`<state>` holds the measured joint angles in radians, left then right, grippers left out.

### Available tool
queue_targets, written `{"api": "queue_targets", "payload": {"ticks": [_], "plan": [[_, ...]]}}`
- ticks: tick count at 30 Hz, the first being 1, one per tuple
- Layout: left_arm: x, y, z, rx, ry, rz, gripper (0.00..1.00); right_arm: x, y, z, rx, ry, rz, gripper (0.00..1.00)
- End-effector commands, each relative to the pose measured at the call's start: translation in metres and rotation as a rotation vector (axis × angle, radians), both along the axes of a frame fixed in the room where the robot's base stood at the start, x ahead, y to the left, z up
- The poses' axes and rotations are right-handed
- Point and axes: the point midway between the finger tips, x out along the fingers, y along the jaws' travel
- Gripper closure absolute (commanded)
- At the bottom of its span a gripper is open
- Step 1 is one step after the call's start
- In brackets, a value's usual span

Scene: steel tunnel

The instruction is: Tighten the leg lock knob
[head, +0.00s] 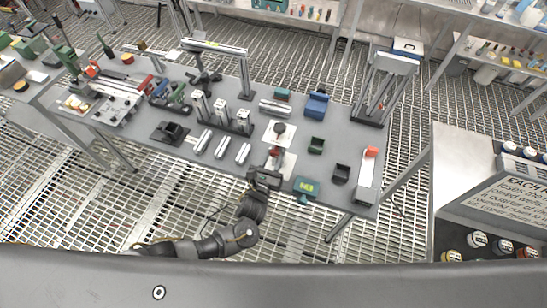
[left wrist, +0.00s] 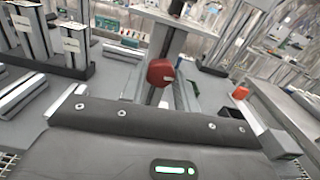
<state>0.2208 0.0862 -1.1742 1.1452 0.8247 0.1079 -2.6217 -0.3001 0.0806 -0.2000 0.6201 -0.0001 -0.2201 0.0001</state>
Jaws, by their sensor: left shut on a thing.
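The leg lock knob appears to be the round red knob (left wrist: 160,72) in the middle of the left wrist view. It sits low on an upright metal stand with a pale plate (head: 290,160) near the front edge of the table. In the head view the red knob (head: 275,151) is small. A dark round knob (head: 280,128) tops the same stand. My left gripper (head: 269,170) reaches over the table's front edge and is shut at the red knob. Its fingertip contact is hard to make out. My right gripper is not in view.
The grey table (head: 325,200) carries many parts. A green device with a lit display (head: 306,186) lies just right of my gripper. Black blocks with metal posts (head: 220,115) stand to the left. A silver and orange-topped piece (head: 368,175) stands at the right end.

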Motion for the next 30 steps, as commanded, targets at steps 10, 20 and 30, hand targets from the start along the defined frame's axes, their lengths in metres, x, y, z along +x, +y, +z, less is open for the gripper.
{"api": "queue_targets", "payload": {"ticks": [10, 20, 30], "plan": [[0.0001, 0.0006, -0.0004, 0.053, -0.016, 0.001, 0.92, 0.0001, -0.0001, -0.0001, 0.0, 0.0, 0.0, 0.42], [0.0, 0.0006, -0.0004, 0.053, -0.016, 0.001, 0.92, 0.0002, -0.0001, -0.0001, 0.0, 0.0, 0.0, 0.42], [-0.0001, 0.0004, -0.0002, 0.052, -0.016, 0.0, 0.47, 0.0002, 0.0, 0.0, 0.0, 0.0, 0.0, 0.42]]}}
